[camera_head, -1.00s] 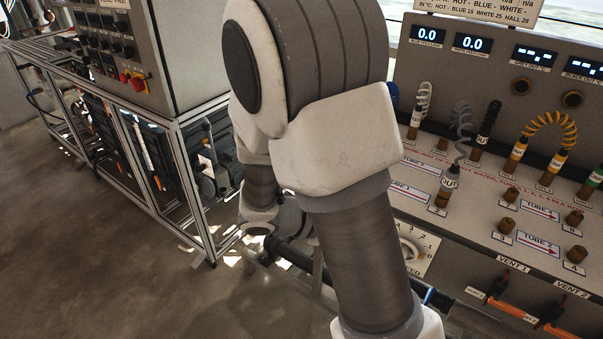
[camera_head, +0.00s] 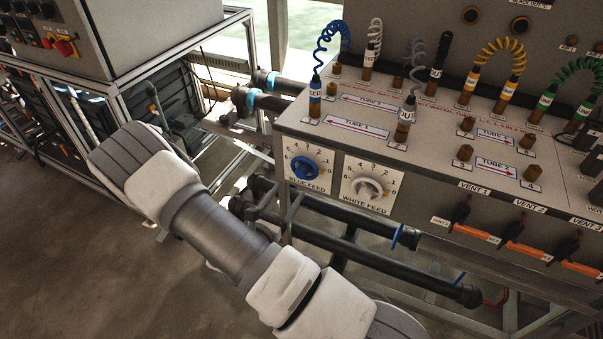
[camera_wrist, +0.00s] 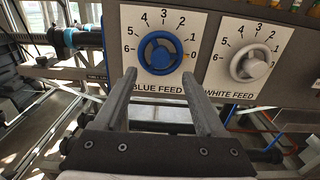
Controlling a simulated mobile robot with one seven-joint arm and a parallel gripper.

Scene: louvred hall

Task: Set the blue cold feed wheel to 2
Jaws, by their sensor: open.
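The blue feed wheel (camera_head: 305,168) is a round blue handwheel on a white plate marked BLUE FEED, at the left end of the console front. In the wrist view the wheel (camera_wrist: 160,54) sits inside an arc of numbers, with 6 at left, 3 near the top and 0 at right. My gripper (camera_wrist: 158,72) is open and empty. Its two fingers point at the plate, their tips to either side of the wheel's lower part in the picture; contact cannot be told. The head view does not show the gripper.
The white feed wheel (camera_wrist: 251,64) is close on the right, on its own plate. Dark pipes (camera_head: 350,250) run below the plates. Orange vent handles (camera_head: 480,233) are further right. A framed cabinet (camera_head: 150,40) stands at left, with open floor in front.

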